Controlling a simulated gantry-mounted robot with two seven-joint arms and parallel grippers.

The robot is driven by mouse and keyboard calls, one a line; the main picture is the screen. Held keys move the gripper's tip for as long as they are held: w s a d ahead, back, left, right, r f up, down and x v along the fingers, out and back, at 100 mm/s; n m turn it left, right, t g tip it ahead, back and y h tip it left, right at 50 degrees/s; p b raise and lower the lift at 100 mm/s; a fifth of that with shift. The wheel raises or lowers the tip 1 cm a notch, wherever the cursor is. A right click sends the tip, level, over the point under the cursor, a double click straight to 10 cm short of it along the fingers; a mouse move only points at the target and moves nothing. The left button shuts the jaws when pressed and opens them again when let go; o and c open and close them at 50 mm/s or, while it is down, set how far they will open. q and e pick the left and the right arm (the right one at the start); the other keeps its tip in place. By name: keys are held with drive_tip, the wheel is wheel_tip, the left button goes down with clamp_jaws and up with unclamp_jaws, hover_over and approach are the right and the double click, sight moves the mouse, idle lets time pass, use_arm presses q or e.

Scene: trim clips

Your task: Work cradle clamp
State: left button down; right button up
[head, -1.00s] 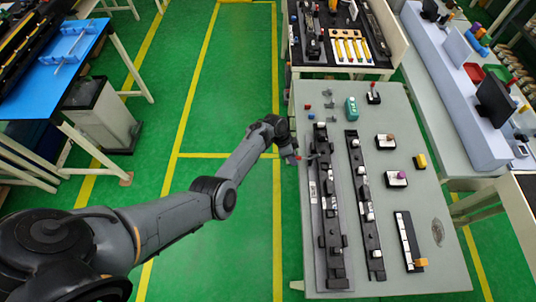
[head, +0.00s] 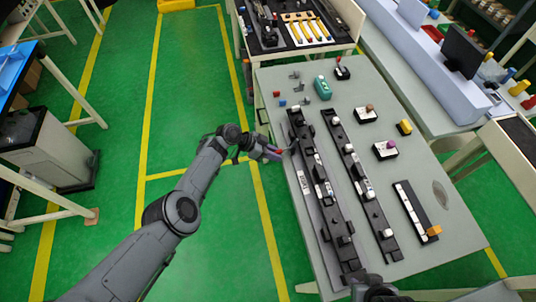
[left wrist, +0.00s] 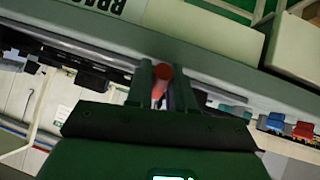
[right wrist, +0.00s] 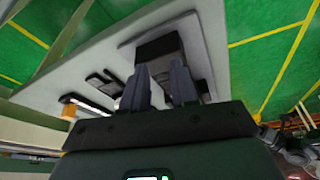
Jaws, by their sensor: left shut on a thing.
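A long black cradle (head: 327,208) with pale clips lies along the left side of the grey table. My left gripper (head: 277,153) is at the table's left edge, beside the cradle's far part. It is shut on a red-tipped clamp handle (left wrist: 160,82), which stands between its fingers in the left wrist view. The lower part of the handle is hard to make out. My right gripper (right wrist: 159,68) has its fingers apart, with a black block (right wrist: 158,46) at the end of a strip beyond them. Contact with that block cannot be told. In the head view the right gripper is at the cradle's near end.
A second black rail (head: 361,184) runs to the cradle's right. Small stands, a teal device (head: 322,88) and a black strip with an orange end (head: 415,209) are on the table (head: 445,235).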

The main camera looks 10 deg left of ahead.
use_arm(q)
drive_tip(key=shift+f, duration=0.2)
use_arm(e)
drive_tip(key=shift+d, duration=0.1)
use_arm(q)
drive_tip(key=c, duration=1.1)
unclamp_jaws()
drive_tip(key=shift+r, duration=0.1)
drive_tip(key=shift+a+r+p, duration=0.4)
drive_tip(key=shift+r+p, duration=0.05)
drive_tip(key=shift+r, duration=0.05)
use_arm(e)
drive_tip(key=shift+r, duration=0.4)
use_arm(q)
drive_tip(key=p+v, duration=0.3)
drive_tip(key=v, duration=0.6)
drive_tip(key=shift+s+a+p, duration=0.2)
drive_tip(key=shift+a+p, duration=0.1)
drive_tip(key=shift+p, duration=0.1)
use_arm(e)
wheel_tip(320, 180, up, 4)
drive_tip(key=shift+f, duration=0.1)
